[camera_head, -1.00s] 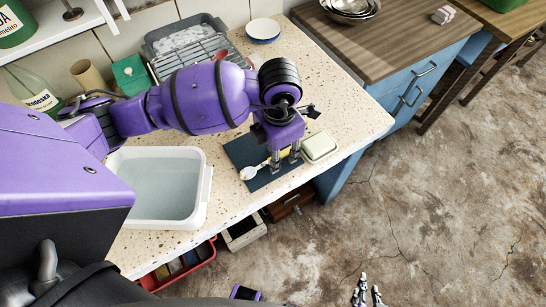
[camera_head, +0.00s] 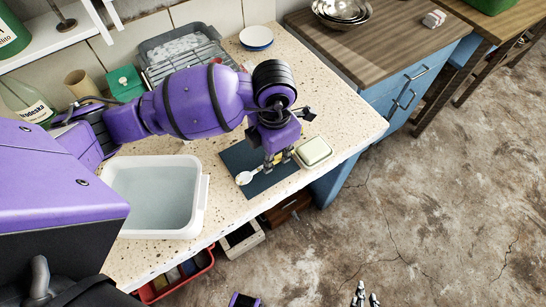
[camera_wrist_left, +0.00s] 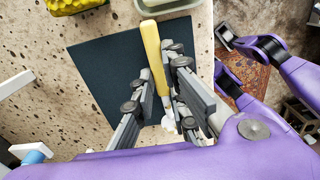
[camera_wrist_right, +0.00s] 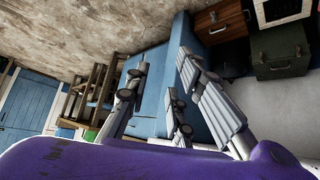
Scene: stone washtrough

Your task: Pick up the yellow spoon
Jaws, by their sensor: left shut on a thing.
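The yellow spoon has a yellow handle and a pale bowl (camera_head: 244,178). In the head view it is over the dark blue mat (camera_head: 262,184) on the speckled counter. My left gripper (camera_head: 278,159) points down at its handle, hiding part of it. In the left wrist view the yellow handle (camera_wrist_left: 152,48) runs between the fingers of my left gripper (camera_wrist_left: 161,72), which is shut on it. I cannot tell whether the spoon touches the mat. My right gripper (camera_head: 366,297) is far off, over the floor. In its wrist view my right gripper (camera_wrist_right: 163,65) is open and empty.
A cream lidded dish (camera_head: 314,151) stands close to the right of my left gripper. A white basin of water (camera_head: 200,205) is on the left. A dish rack (camera_head: 190,68) and stacked plates (camera_head: 256,38) stand behind. The counter's front edge is near the mat.

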